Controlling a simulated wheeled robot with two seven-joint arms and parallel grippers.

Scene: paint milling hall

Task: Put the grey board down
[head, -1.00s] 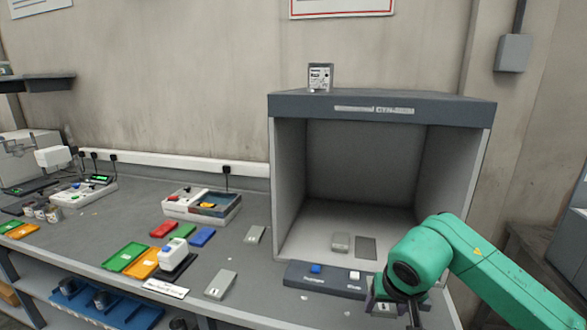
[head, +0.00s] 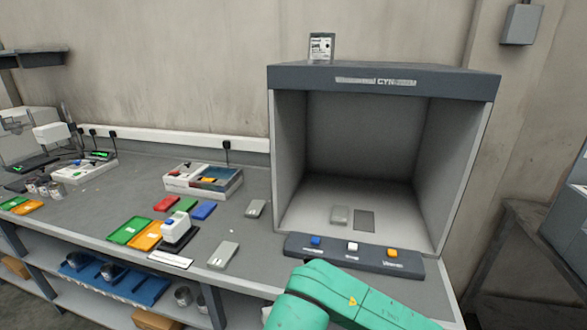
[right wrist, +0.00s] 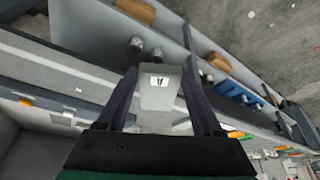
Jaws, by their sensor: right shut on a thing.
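A grey board (right wrist: 158,97) with a white label bearing a dark letter is between the fingers of my right gripper (right wrist: 160,72) in the right wrist view. The gripper is shut on it, and shelves and floor show beyond it. In the head view my green right arm crosses the bottom, with its gripper and the board out of frame. Other grey boards lie on the bench (head: 219,254) and farther back (head: 256,208). One more (head: 340,215) lies inside the booth beside a dark grey rectangle (head: 364,220). My left gripper is not in view.
The grey light booth (head: 383,79) stands on the bench, with a button panel (head: 333,254) along its front. Green (head: 129,229) and orange (head: 146,236) trays and a white-topped device (head: 175,229) stand to the left. Bare bench shows between the front grey board and the panel.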

